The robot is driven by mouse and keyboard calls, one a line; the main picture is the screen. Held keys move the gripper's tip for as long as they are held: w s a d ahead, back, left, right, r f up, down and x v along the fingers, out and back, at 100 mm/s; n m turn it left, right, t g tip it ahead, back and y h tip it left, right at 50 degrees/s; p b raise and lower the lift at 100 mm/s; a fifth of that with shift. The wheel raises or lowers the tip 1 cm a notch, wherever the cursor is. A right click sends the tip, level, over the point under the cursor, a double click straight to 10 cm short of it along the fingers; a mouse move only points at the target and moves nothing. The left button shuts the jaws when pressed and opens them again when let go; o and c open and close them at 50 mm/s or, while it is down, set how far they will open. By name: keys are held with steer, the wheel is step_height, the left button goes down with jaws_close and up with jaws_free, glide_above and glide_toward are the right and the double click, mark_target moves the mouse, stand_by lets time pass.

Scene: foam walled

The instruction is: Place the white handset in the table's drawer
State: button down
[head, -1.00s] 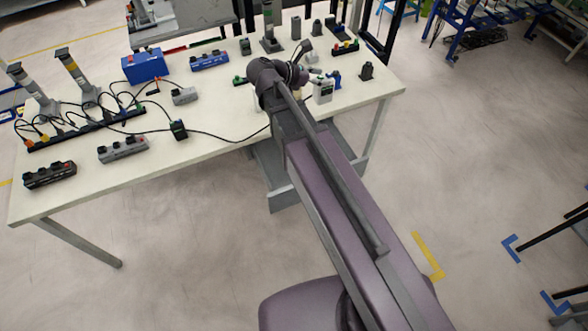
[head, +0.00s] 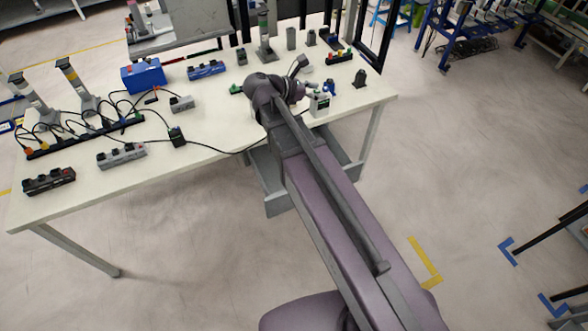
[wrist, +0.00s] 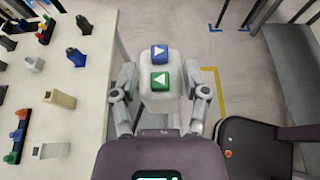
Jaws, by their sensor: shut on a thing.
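The white handset (wrist: 161,58) has a blue and a green arrow button. In the wrist view my gripper (wrist: 160,88) is shut on it, one finger at each side, and it shows against the floor beside the table edge. In the head view the handset (head: 320,104) is a small white block by my gripper (head: 312,95), over the table's front right part. The table's grey drawer (head: 279,204) stands pulled out below the front edge. My arm crosses over it and hides its middle.
The white table (head: 215,155) holds a blue box (head: 143,75), grey and black button boxes, and several cables on its left. A dark small device (head: 359,78) stands near the right corner. Bare floor lies right of the table, with a yellow floor mark (head: 425,262).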

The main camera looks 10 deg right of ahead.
steer(key=shift+f, duration=0.15)
steer(key=w+a+f+b, duration=0.1)
steer(key=a+f+b, duration=0.1)
steer(key=f+b, duration=1.9)
steer(key=w+a+f+b, duration=0.1)
steer(key=a+f+b, duration=0.1)
steer(key=f+b, duration=1.9)
steer(key=shift+w+a, duration=0.25)
steer(key=shift+a, duration=0.05)
steer(key=shift+r, duration=0.1)
steer(key=w+d, duration=0.4)
steer(key=w, duration=0.3)
steer(key=w+d+f+b, duration=0.1)
steer(key=w+d, duration=0.3)
steer(key=w, duration=0.3)
steer(key=shift+f, duration=0.25)
steer(key=shift+b, duration=0.35)
steer(key=shift+f+b, duration=1.7)
steer(key=shift+f, duration=0.1)
steer(key=shift+f, duration=0.15)
steer(key=shift+c, duration=0.5)
jaws_free()
